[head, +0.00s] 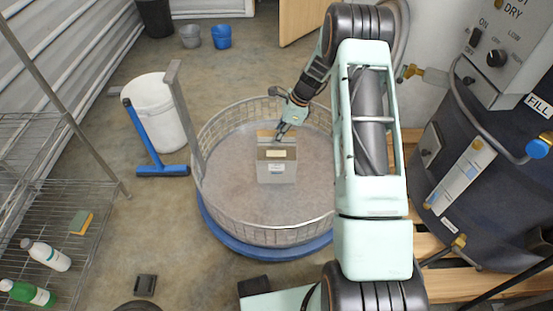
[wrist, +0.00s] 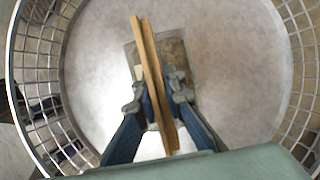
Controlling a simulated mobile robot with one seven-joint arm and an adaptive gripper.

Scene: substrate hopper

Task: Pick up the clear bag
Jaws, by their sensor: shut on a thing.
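The clear bag (head: 277,172) is a greyish, partly see-through pouch with a pale label and a tan strip along its top. It is upright inside the round wire-walled bin, near the middle. My gripper (head: 281,136) reaches down from the upper right and is shut on the top strip. In the wrist view, my gripper (wrist: 157,90) has one finger on each side of the tan strip, and the bag's body (wrist: 178,55) shows behind it. I cannot tell whether the bag's bottom touches the bin floor.
The wire bin (head: 262,236) surrounds the bag, with a blue base ring and a grey floor. A white bucket (head: 158,112) and blue squeegee (head: 146,135) stand at its left. A dark blue machine (head: 480,200) is at the right. A wire shelf (head: 62,190) holds bottles at the left.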

